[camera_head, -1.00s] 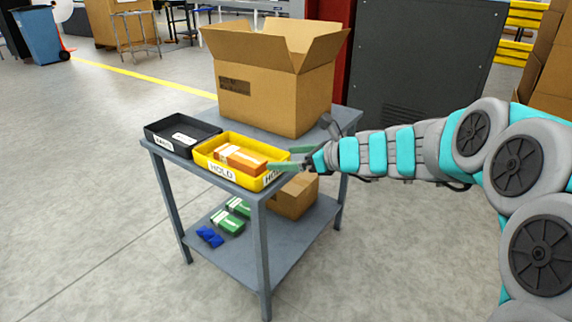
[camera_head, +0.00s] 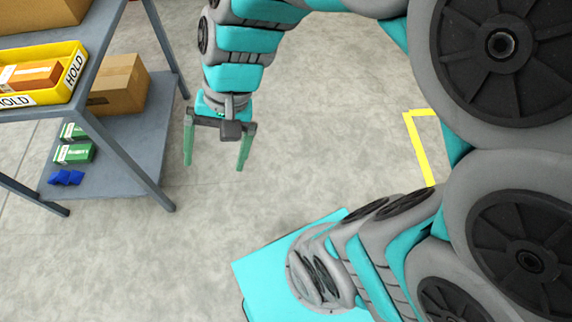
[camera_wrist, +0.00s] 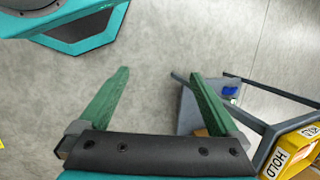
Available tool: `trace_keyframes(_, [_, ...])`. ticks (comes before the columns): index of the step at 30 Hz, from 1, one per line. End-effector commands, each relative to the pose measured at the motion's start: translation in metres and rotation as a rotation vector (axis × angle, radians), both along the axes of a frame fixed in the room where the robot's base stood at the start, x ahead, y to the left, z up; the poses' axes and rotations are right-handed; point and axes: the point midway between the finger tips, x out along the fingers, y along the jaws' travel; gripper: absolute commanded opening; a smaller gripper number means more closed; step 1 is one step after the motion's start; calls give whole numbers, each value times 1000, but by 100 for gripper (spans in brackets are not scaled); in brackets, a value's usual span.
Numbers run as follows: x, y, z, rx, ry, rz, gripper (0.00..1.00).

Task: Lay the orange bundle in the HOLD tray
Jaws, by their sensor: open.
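The orange bundle (camera_head: 30,76) lies in the yellow HOLD tray (camera_head: 74,72) on the cart's top, at the left edge of the head view. The tray also shows at the lower right of the wrist view (camera_wrist: 300,160). My gripper (camera_head: 215,165) is open and empty, fingers pointing down, to the right of the cart and apart from it. Part of the tray and bundle is cut off by the head view's edge.
The grey cart (camera_head: 110,55) has a lower shelf with a cardboard box (camera_head: 118,85), green-and-white packs (camera_head: 74,153) and blue pieces (camera_head: 66,178). A large carton (camera_head: 40,14) stands on its top. Floor around my gripper is clear. A yellow floor line (camera_head: 420,150) lies to the right.

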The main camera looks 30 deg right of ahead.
Motion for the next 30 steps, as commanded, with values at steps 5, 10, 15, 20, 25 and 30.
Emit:
trace_keyframes(5, [-61, -77, -15, -215, -17, 269, 98])
trace_keyframes(10, [-87, -114, -19, -310, 1, 393, 98])
trace_keyframes(15, [-91, -120, -19, -326, 4, 414, 98])
trace_keyframes(20, [-90, -119, -19, -324, 4, 412, 98])
trace_keyframes(25, [-90, -119, -19, -323, 5, 411, 98])
trace_keyframes(30, [-90, -119, -19, -324, 4, 411, 88])
